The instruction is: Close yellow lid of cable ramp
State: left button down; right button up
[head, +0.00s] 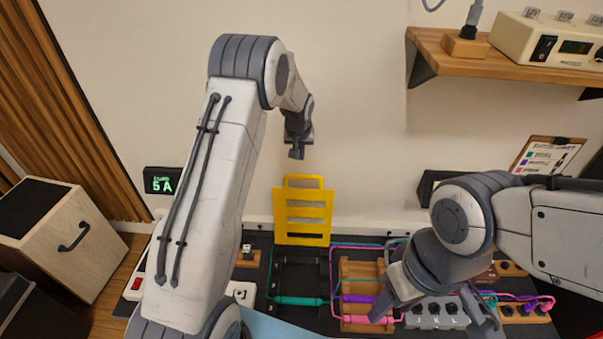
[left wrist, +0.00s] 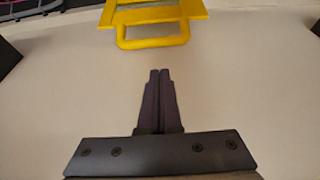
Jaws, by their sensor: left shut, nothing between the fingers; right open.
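The yellow lid (head: 304,211) of the cable ramp stands upright, open, at the back of the ramp's dark base (head: 298,272). It has several slots and a handle loop at its top edge. The handle also shows at the top of the left wrist view (left wrist: 152,32). My left gripper (head: 297,153) is shut and empty, above the lid's top edge and apart from it. Its closed fingers (left wrist: 160,85) point toward the handle in the left wrist view. My right gripper (head: 430,312) is open, low over the cables and boxes to the right of the ramp.
A grey box with jacks (head: 436,316) stands near my right gripper. A wooden shelf (head: 490,62) juts from the wall at upper right. A wooden cabinet (head: 62,232) stands at left.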

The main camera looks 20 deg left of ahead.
pick_arm(q)
jog(key=b+x, duration=0.2)
jog(key=x, duration=0.7)
jog(key=shift+w+f, duration=0.1)
jog(key=shift+f, duration=0.15)
